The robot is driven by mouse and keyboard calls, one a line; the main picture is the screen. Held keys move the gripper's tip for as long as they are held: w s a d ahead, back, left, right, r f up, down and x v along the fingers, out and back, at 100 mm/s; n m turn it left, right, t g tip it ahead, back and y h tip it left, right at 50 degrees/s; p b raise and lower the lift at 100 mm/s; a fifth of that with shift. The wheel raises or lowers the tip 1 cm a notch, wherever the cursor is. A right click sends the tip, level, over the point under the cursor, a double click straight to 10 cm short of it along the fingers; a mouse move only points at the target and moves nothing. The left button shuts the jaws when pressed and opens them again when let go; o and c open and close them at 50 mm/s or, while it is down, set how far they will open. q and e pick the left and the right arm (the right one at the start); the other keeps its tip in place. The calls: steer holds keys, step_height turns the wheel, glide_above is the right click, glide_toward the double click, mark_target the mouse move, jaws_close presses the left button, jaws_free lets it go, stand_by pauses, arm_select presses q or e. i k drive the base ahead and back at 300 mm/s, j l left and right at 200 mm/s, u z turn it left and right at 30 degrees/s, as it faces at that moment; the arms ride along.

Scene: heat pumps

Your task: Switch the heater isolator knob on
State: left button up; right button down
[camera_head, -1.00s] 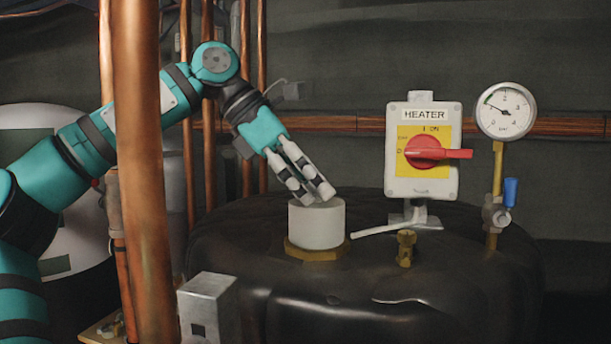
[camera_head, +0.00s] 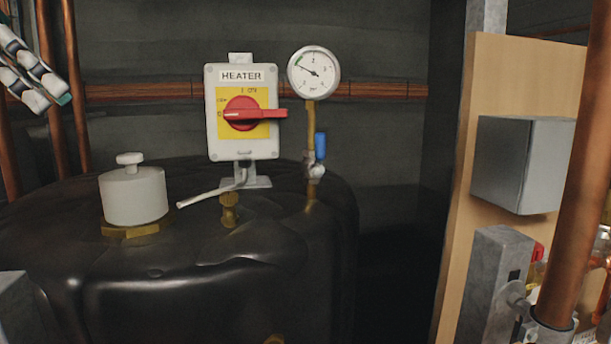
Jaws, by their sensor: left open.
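The heater isolator (camera_head: 241,152) is a white box with a HEATER label and a yellow plate, standing on the black tank. Its red knob (camera_head: 243,113) has its handle pointing sideways to the right, with the ON mark at the top of the plate. My left gripper (camera_head: 50,98) is at the upper left edge, partly cut off, with its fingers apart and empty. It is well to the left of the knob and touches nothing. My right gripper is not in view.
A white cylinder with a small cap (camera_head: 133,195) stands on the tank (camera_head: 200,280) left of the isolator. A pressure gauge (camera_head: 314,73) with a blue-handled valve (camera_head: 320,147) is close on the right. A wooden panel with a grey box (camera_head: 522,165) and a copper pipe (camera_head: 580,190) stand further right.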

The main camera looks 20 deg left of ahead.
mark_target(242, 113)
steer(key=k, duration=1.5)
